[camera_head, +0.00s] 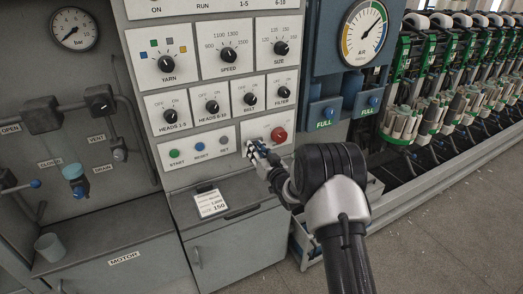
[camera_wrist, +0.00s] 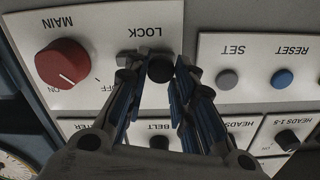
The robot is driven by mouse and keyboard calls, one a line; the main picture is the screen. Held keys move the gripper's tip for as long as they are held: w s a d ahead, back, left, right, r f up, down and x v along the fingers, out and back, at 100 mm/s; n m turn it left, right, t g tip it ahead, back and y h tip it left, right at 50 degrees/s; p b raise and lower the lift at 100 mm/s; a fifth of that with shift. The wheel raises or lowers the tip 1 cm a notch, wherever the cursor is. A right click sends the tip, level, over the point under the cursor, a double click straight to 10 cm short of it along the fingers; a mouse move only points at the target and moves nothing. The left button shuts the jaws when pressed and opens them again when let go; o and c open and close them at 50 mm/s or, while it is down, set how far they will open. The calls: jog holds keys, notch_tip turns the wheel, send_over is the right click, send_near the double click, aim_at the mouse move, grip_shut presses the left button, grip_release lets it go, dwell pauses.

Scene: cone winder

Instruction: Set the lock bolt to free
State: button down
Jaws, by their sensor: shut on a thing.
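The lock bolt (camera_wrist: 160,68) has a dark round knob under the LOCK label, on a white plate (camera_wrist: 105,88) that it shares with the red MAIN knob (camera_wrist: 62,64). A short metal part shows beside the bolt knob in the wrist view, which is upside down. My gripper (camera_wrist: 162,72) has its fingers on both sides of the bolt knob and is shut on it. In the head view my gripper (camera_head: 252,150) reaches the panel just left of the red knob (camera_head: 279,134) and hides most of the bolt. I cannot read the bolt's exact position.
Left of the bolt in the head view are the START button (camera_head: 174,153), RESET button (camera_head: 199,147) and SET button (camera_head: 224,140). Rotary knobs such as BELT (camera_head: 250,98) sit above. A ledge with a white card (camera_head: 211,203) lies below. Winding heads (camera_head: 400,125) stand at right.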

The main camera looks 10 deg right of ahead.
jog(key=c, duration=1.3)
grip_release()
jog(key=shift+a, duration=0.3)
jog(key=shift+c, duration=0.2)
jog(key=shift+s+d, duration=0.1)
jog(key=v, duration=1.2)
jog(key=shift+r, duration=0.2)
